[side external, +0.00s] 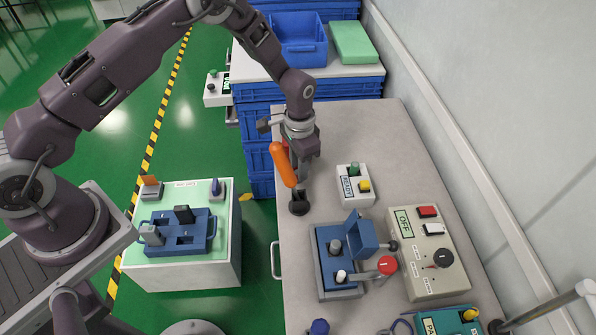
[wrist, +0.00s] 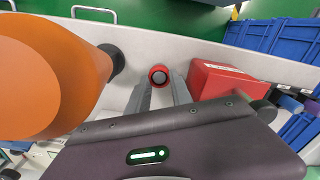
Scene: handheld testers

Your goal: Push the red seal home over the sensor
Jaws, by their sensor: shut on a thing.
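My gripper (wrist: 161,92) is shut on the red seal (wrist: 159,76), a small red ring with a dark centre held at the fingertips in the wrist view. In the side external view my gripper (side external: 301,172) is low over the back left of the grey bench, and the seal cannot be made out there. A blue fixture (side external: 322,287) stands nearer the camera, apart from my gripper, with a lifted blue flap. A grey round post (side external: 336,246) stands in it and may be the sensor; I cannot tell for sure.
An orange handle (side external: 283,165) in a black holder (side external: 298,207) stands close to my gripper. A red box (wrist: 225,80) lies right of the fingers. The READY box (side external: 355,184), OFF box (side external: 430,255) and red clamp knob (side external: 387,265) surround the fixture. A wall bounds the right.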

